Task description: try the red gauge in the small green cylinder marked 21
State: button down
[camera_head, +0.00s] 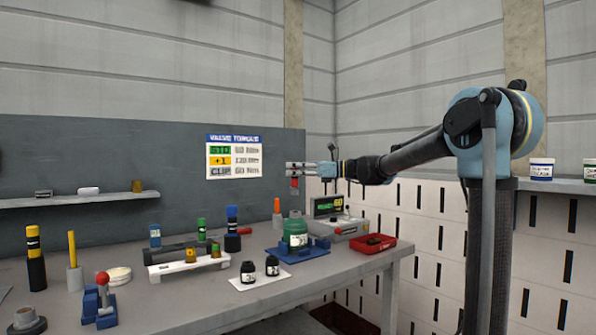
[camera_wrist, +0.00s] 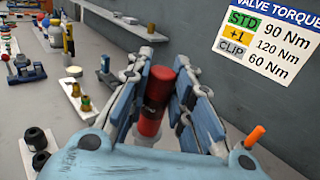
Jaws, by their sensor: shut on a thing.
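My gripper (camera_head: 294,170) is shut on the red gauge (camera_wrist: 152,118), a red cylinder with a dark band, and holds it in the air above the bench. In the head view the gauge (camera_head: 294,185) hangs just below the fingers. A small green cylinder (camera_head: 297,227) with a pale label stands upright in a blue holder (camera_head: 290,254) on the bench, below the gauge and apart from it. The number on its label is too small to read. I cannot make out this cylinder in the wrist view.
A grey device with a green display (camera_head: 328,206) and a red tray (camera_head: 373,243) stand right of the cylinder. A white rack (camera_head: 175,266), two black jars (camera_head: 272,265) and an orange-handled tool (camera_head: 277,207) are nearby. The torque sign (camera_head: 233,157) hangs behind.

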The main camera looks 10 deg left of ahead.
aim_at(295, 186)
jog(key=shift+w+d+r, duration=0.1)
jog(key=shift+w+r, duration=0.1)
jog(key=shift+w, duration=0.25)
jog(key=shift+f, duration=3.05)
jog(key=shift+f, duration=0.35)
dwell(1.4)
jog(key=shift+r, duration=0.1)
dwell(0.7)
jog(key=shift+r, duration=2.5)
